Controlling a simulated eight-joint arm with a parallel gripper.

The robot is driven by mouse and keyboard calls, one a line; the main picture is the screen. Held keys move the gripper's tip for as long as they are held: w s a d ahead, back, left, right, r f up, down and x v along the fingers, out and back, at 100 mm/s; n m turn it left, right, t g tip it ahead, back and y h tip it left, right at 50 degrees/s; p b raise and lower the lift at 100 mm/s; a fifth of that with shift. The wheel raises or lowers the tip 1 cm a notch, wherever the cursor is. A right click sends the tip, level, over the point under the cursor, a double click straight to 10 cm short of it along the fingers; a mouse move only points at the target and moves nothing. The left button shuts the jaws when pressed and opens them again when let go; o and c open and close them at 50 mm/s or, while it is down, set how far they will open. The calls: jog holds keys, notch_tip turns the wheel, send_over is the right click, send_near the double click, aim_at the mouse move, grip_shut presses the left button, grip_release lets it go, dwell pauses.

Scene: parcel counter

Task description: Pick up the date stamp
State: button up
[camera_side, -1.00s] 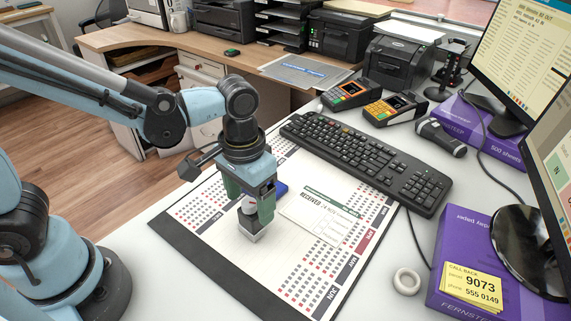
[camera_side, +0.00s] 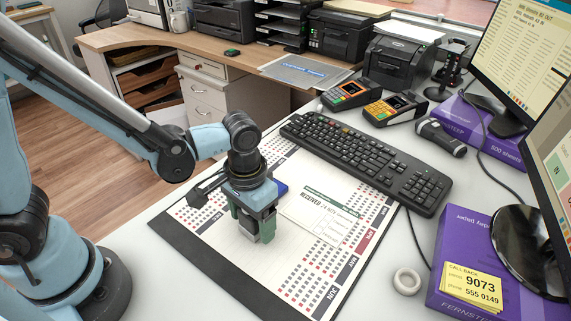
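The date stamp (camera_side: 250,235) stands on the calendar desk mat (camera_side: 190,245); only a little of its grey lower part shows. My gripper (camera_side: 253,226) points down over it, with its green fingers low around the stamp, near the mat. The fingers and gripper body hide most of the stamp. I cannot tell whether the fingers press on it or stand a little apart from it.
A blue item (camera_side: 281,188) lies just behind my gripper. A printed slip (camera_side: 322,219) lies to its right, and a black keyboard (camera_side: 368,160) behind that. A white ring (camera_side: 407,281) and a purple paper pack (camera_side: 450,245) are at the right.

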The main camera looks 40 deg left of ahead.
jog(key=c, duration=1.1)
jog(key=shift+r, duration=0.15)
jog(key=shift+c, duration=0.2)
